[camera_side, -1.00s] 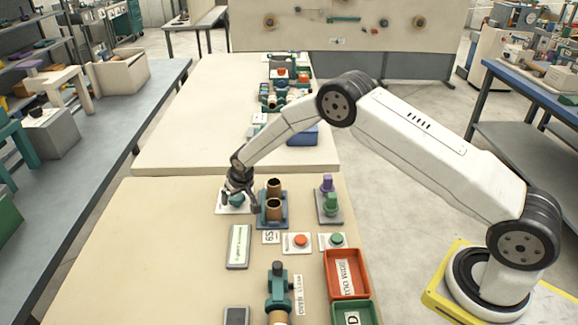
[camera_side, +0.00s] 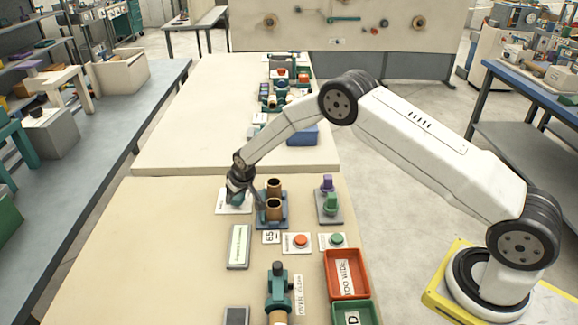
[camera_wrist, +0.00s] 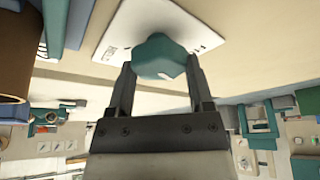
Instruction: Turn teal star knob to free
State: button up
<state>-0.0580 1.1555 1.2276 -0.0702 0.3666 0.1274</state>
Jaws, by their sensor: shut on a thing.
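The teal star knob (camera_wrist: 158,57) stands on a white labelled plate (camera_wrist: 193,22) in the wrist view. In the side view the knob (camera_side: 237,198) is mostly hidden by my gripper, and its plate (camera_side: 222,205) shows around it on the table. My gripper (camera_wrist: 160,75) has one finger on each side of the knob and is shut on it. In the side view my gripper (camera_side: 240,196) points down over the plate. The print on the plate is too small to read with certainty.
Close on the right is a blue holder with two brown cylinders (camera_side: 274,208). Beyond it stand a purple and a green knob (camera_side: 330,203). Nearer are red (camera_side: 301,240) and green (camera_side: 337,239) buttons and a red tray (camera_side: 346,273). The table left of the plate is clear.

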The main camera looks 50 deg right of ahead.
jog(key=shift+d+n+y, duration=0.1)
jog(key=shift+n+y, duration=0.7)
jog(key=shift+n, duration=1.3)
jog(key=shift+n+g, duration=0.3)
jog(key=o, duration=1.3)
jog(key=shift+c, duration=0.2)
jog(key=shift+r, duration=0.1)
jog(key=v, duration=0.7)
jog(key=shift+s+r, duration=0.15)
jog(key=shift+r, duration=0.1)
jog(key=shift+s+d+r, duration=0.1)
